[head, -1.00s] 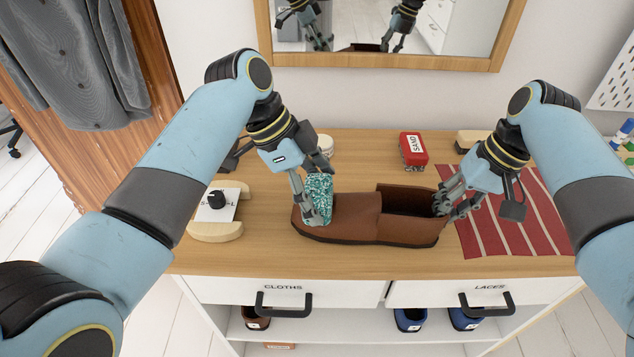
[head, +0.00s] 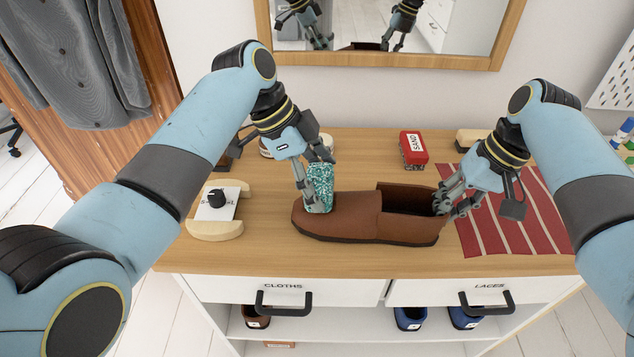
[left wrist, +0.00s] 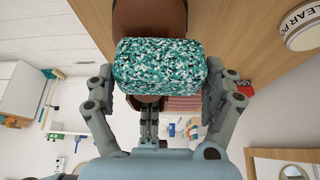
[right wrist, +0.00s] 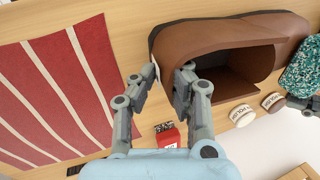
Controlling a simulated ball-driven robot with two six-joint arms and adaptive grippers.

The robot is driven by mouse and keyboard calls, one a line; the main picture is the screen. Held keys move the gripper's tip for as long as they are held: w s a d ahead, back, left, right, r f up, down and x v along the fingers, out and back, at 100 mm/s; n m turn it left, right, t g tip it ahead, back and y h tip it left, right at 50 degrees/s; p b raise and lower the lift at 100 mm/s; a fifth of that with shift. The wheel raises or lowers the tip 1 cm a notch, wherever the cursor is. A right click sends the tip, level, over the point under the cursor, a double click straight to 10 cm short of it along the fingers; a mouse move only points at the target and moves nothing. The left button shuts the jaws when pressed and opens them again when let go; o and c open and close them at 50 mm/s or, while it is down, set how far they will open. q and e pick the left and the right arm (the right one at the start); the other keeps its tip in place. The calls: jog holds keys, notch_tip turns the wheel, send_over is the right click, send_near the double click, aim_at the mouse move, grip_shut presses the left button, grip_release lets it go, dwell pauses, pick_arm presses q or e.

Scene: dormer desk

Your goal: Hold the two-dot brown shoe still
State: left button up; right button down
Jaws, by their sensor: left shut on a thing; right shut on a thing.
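The brown shoe (head: 350,217) lies on the desk top, toe to the left and opening to the right. My right gripper (head: 446,202) is shut on the heel end of the shoe; in the right wrist view one finger is inside the opening and one outside the heel wall (right wrist: 180,62). My left gripper (head: 316,185) is shut on a green-and-white speckled block (head: 320,186), held at the toe of the shoe. In the left wrist view the block (left wrist: 160,75) sits between both fingers. I cannot make out the dots on the shoe.
A red SAND box (head: 413,148) and a brush (head: 470,138) are behind. A red striped mat (head: 545,225) lies right. Drawers marked CLOTHS (head: 285,290) and LACES (head: 490,290) are in front.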

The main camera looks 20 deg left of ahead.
pick_arm(q)
jog(key=shift+w+a, duration=0.15)
jog(key=shift+w, duration=0.25)
jog(key=shift+s+d, duration=0.15)
jog(key=shift+s, duration=0.45)
jog(key=shift+s+d, duration=0.15)
jog(key=shift+s, duration=0.4)
jog(key=shift+a+r, duration=0.15)
jog(key=shift+r, duration=1.35)
jog(key=shift+a+r, duration=0.1)
jog(key=shift+r, duration=1.35)
pick_arm(e)
jog(key=c, duration=1.3)
grip_release()
